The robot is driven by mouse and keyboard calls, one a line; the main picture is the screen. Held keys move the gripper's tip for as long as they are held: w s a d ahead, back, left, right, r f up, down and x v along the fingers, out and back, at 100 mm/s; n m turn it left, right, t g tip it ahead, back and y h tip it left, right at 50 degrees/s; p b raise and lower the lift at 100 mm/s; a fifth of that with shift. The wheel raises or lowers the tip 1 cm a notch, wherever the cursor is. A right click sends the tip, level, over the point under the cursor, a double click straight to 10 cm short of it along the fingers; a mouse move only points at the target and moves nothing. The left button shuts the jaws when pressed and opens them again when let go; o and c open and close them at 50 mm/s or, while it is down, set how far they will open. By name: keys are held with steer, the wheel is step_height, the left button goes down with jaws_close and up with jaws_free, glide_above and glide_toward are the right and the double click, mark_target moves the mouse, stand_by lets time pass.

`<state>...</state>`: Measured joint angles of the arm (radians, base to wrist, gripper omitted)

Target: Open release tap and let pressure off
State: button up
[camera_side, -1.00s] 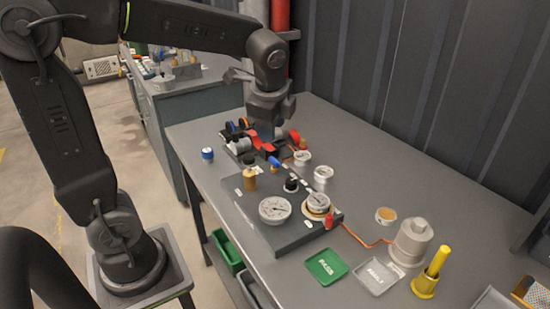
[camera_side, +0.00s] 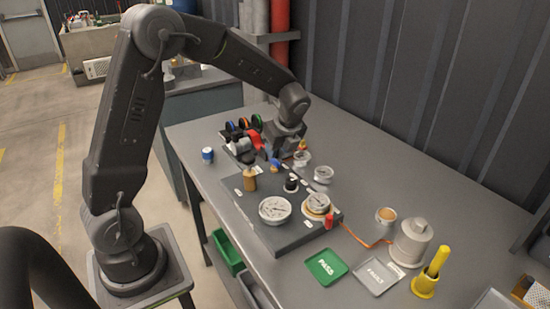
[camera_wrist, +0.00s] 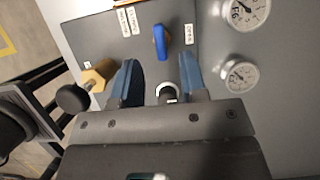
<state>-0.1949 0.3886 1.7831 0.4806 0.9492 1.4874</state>
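A small tap with a blue lever (camera_side: 275,163) stands at the back of the dark grey pump panel (camera_side: 271,237). In the wrist view the blue lever (camera_wrist: 161,42) lies ahead of my gripper's fingers, between their lines, with no visible contact. Printed labels (camera_wrist: 127,22) sit beside it. My gripper (camera_side: 284,152) is low over the back of the panel. In the wrist view my gripper (camera_wrist: 160,75) has its two blue-grey fingers apart, with nothing held. A dark round part with a white ring (camera_wrist: 167,91) shows between them. The lever's base is partly unclear.
A brass valve (camera_side: 249,179), a black knob (camera_side: 291,184) and a large white gauge (camera_side: 275,209) crowd the panel. Colored wheels (camera_side: 244,124) stand behind. A green tray (camera_side: 326,267), grey tray (camera_side: 378,276) and yellow post (camera_side: 432,273) are at right. The table's back right is clear.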

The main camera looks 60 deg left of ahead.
mark_target(274, 162)
steer(key=shift+x, duration=2.35)
jaws_close()
